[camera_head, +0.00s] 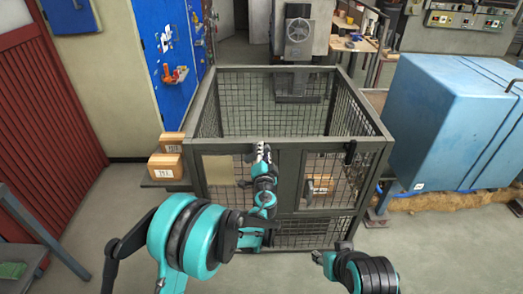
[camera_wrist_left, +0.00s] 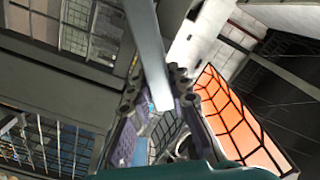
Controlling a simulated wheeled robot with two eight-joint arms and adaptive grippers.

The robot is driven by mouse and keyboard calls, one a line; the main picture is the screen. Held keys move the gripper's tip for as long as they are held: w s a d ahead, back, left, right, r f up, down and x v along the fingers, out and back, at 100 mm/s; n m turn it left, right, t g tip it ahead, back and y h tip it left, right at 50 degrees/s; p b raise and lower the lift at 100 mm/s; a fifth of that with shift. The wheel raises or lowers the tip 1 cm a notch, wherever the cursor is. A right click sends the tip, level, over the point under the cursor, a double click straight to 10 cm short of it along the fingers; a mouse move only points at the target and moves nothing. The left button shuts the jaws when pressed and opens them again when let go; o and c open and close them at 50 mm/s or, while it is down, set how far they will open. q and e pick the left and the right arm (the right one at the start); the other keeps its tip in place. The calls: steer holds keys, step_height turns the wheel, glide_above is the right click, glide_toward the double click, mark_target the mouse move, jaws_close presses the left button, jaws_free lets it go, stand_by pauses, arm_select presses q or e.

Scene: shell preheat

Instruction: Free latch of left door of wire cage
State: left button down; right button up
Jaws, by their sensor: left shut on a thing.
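The wire cage (camera_head: 290,146) is a dark grey frame with mesh, open at the top, standing ahead of me. Its left door (camera_head: 215,190) has a tan plate on it and looks flush with the front. My left gripper (camera_head: 262,152) is at the door's upper right, by the front top rail. In the left wrist view, a pale grey bar, apparently the latch handle (camera_wrist_left: 150,50), runs between the fingers of the left gripper (camera_wrist_left: 158,88), which is shut on it. The gripper hides the latch in the head view. My right gripper (camera_head: 331,254) is low before the cage; its jaws are unclear.
A black latch (camera_head: 350,151) is on the cage's right side. Cardboard boxes (camera_head: 166,165) sit on a ledge left of the cage, and another box (camera_head: 320,184) shows inside. A blue cabinet (camera_head: 440,125) stands to the right. Floor left of the cage is clear.

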arm_select(q)
steer(key=m, duration=0.3)
steer(key=shift+d+f+m, duration=0.25)
steer(key=shift+f+m, duration=0.05)
steer(key=shift+f, duration=0.1)
steer(key=shift+f+m, duration=0.2)
steer(key=shift+m, duration=0.7)
steer(key=shift+f+m, duration=0.2)
steer(key=shift+m, duration=0.7)
steer(key=c, duration=1.4)
jaws_free()
steer(key=s, duration=1.2)
